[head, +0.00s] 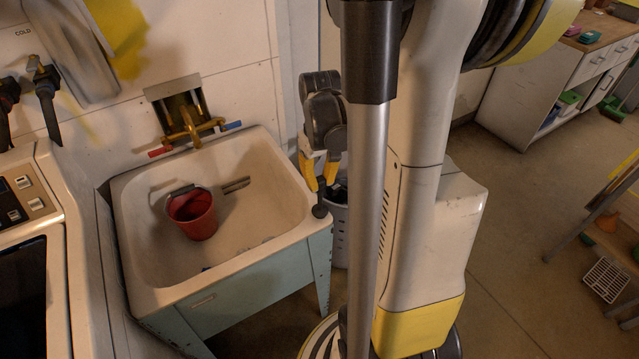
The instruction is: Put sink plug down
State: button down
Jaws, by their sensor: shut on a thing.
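The sink plug (320,211) is a small dark round piece at the right rim of the utility sink (318,226). My gripper (321,187) has yellow fingers pointing down, and it is shut on the plug. The plug hangs just below the fingertips, by the sink's front right corner. I cannot tell whether it touches the rim or hangs beside it. The column in front of the camera hides part of the area to the right.
A red bucket (193,214) stands in the basin, below the brass faucet (184,124). A light perforated basket (341,232) stands on the floor right of the sink, partly hidden. A washing machine (28,203) is at left.

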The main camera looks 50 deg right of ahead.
jog(key=shift+f+b, duration=0.45)
jog(key=shift+f, duration=0.1)
jog(key=c, duration=1.4)
grip_release()
